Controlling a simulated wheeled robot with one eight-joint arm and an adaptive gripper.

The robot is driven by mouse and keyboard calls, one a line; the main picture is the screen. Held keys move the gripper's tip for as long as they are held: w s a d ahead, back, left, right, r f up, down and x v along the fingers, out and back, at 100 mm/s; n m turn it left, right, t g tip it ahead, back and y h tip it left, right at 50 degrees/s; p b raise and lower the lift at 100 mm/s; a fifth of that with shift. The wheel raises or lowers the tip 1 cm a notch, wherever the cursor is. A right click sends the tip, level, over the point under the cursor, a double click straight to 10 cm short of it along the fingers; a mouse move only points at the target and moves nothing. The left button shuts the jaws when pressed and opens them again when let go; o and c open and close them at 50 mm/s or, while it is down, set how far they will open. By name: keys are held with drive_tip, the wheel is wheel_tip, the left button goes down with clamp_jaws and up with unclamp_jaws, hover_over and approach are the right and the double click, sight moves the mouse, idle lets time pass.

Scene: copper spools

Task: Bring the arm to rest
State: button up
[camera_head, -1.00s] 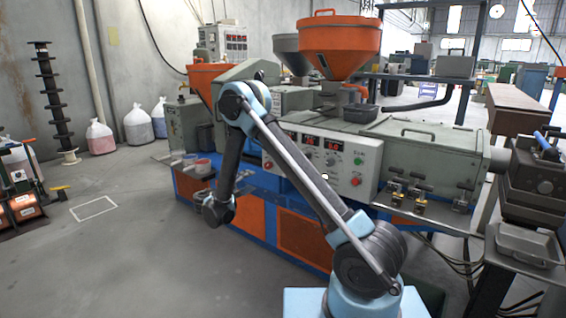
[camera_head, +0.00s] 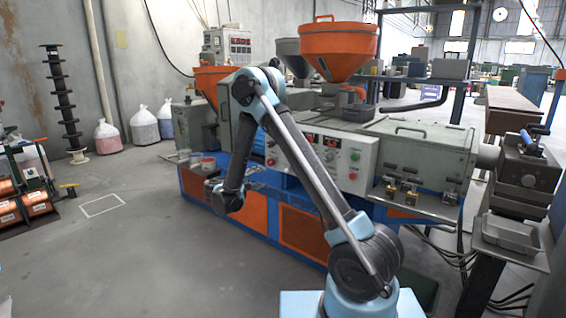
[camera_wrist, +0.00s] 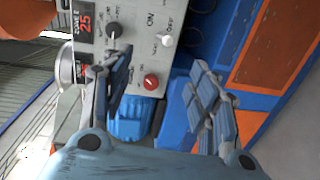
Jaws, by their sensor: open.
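My arm is raised and bent in the head view, with the elbow high and the forearm hanging down to the left. My gripper's end shows dark at the bottom of the forearm in the head view, too small to make out the fingers. In the wrist view my gripper (camera_wrist: 164,98) has its two blue-grey fingers spread apart with nothing between them. Behind the fingers are the machine's grey control panel (camera_wrist: 150,40) with a red knob, a blue part and the orange side panel (camera_wrist: 272,45).
The orange and grey machine (camera_head: 420,150) stands close behind my arm, with an orange hopper (camera_head: 338,45) on top. A spool rack (camera_head: 30,195) stands at the left. A dark pole stand (camera_head: 65,105) and bags (camera_head: 144,125) are by the wall. The floor at left front is clear.

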drive_tip(key=s+d+r+m+g+y, duration=0.1)
drive_tip(key=s+d+r+g, duration=0.1)
drive_tip(key=d+r, duration=0.35)
drive_tip(key=s+d+r+m+g, duration=0.1)
drive_tip(key=d+r+g, duration=0.1)
drive_tip(key=d, duration=0.7)
drive_tip(key=s+d+r+m+g+y, duration=0.2)
drive_tip(key=s+d+r+g+y, duration=0.15)
drive_tip(key=s+d, duration=0.9)
drive_tip(key=s+d+f+m+g+y, duration=0.1)
drive_tip(key=s+d, duration=0.2)
drive_tip(key=s, duration=0.4)
drive_tip(key=s+d+f+m+g+y, duration=0.1)
drive_tip(key=s+d+m, duration=0.15)
drive_tip(key=s, duration=0.45)
drive_tip(key=s+a+f+m+y, duration=0.1)
drive_tip(key=s+f+y, duration=0.1)
drive_tip(key=s, duration=0.5)
drive_tip(key=s+a+f+m+y, duration=0.1)
drive_tip(key=s+f, duration=0.3)
drive_tip(key=s, duration=0.4)
drive_tip(key=shift+f+g+y, duration=0.2)
drive_tip(key=shift+g+y, duration=0.25)
drive_tip(key=shift+y, duration=0.3)
